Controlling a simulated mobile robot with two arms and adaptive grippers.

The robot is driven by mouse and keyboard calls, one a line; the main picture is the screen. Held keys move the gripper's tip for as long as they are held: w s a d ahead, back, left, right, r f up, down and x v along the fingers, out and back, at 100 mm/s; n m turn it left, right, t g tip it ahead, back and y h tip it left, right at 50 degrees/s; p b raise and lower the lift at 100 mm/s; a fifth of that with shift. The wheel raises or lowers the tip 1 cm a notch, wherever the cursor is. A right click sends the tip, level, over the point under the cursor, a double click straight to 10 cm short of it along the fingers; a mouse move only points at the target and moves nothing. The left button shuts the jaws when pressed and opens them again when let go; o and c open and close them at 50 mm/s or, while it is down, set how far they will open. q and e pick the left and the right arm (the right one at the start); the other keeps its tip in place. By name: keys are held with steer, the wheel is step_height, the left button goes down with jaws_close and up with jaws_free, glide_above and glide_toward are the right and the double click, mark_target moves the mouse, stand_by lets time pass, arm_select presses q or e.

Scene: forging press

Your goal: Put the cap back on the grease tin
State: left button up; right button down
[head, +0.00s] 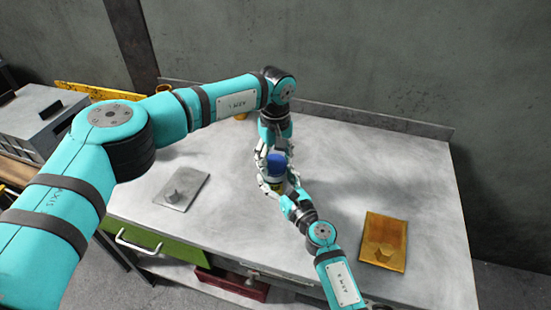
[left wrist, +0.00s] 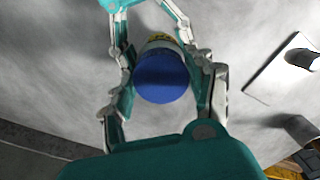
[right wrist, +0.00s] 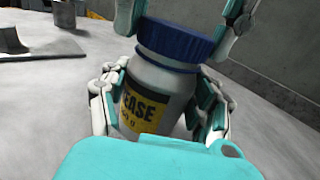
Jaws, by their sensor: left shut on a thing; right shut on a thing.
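The grease tin (right wrist: 157,95) is a white jar with a yellow and black label. It stands upright on the grey worktable in the right wrist view. The blue cap (right wrist: 178,42) sits on top of the tin, roughly level; whether it is screwed down I cannot tell. My left gripper (left wrist: 163,75) is shut on the blue cap from above, fingers on both sides. My right gripper (right wrist: 158,108) is shut around the tin's body, lower down. In the head view the cap (head: 277,162) shows between the two grippers, and most of the tin is hidden.
A grey plate with a knob (head: 181,190) lies to the left on the table. A wooden-coloured plate with a raised block (head: 384,242) lies to the right. A yellow object stands at the back, partly behind my left arm.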

arm_select(q)
steer(key=m, duration=0.5)
steer(key=shift+a, duration=0.1)
steer(key=m, duration=0.5)
steer(key=shift+a+m, duration=0.1)
steer(key=shift+m, duration=0.2)
steer(key=o, duration=1)
steer(key=shift+r, duration=2.3)
steer(key=shift+c, duration=0.2)
